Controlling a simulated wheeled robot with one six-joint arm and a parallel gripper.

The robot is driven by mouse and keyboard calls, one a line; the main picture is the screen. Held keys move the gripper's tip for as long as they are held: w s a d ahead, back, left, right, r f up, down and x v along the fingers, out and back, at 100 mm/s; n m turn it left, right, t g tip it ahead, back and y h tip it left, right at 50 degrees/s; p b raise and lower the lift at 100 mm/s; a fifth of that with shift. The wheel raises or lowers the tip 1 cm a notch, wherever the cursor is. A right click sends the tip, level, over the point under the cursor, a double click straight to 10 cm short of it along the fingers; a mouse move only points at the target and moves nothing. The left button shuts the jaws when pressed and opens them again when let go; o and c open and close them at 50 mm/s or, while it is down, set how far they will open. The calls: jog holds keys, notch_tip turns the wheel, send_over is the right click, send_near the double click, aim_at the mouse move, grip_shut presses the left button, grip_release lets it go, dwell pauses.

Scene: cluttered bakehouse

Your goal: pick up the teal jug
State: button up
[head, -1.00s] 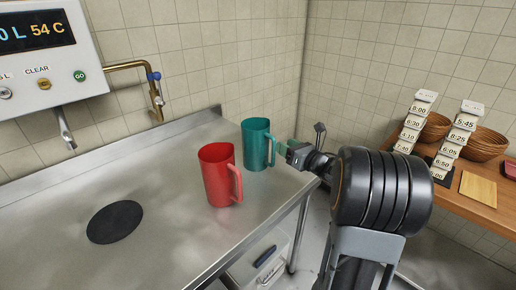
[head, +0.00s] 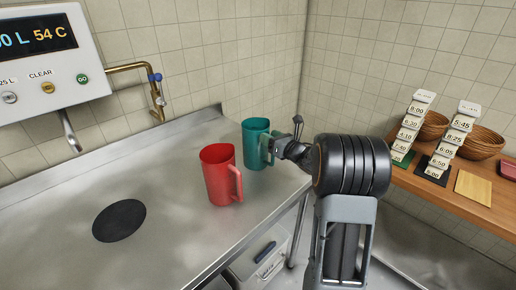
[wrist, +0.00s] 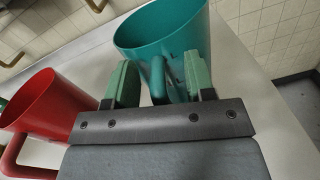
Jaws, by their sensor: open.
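The teal jug (head: 256,143) stands upright near the right end of the steel counter. In the wrist view the teal jug (wrist: 180,42) is straight ahead, its handle (wrist: 158,80) toward me. My gripper (head: 268,149) is at the handle side of the jug. In the wrist view my gripper (wrist: 160,88) is open, with one green finger on each side of the handle. I cannot tell whether either finger touches it.
A red jug (head: 220,175) stands on the steel counter (head: 165,215) to the left, close to my gripper in the wrist view (wrist: 50,105). A black disc (head: 119,220) lies farther left. A wooden shelf (head: 440,190) with baskets and time cards is at right.

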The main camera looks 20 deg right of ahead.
jog(key=shift+c, duration=0.2)
grip_shut()
jog(key=shift+s+f, duration=0.1)
jog(key=shift+f, duration=0.05)
dwell(1.0)
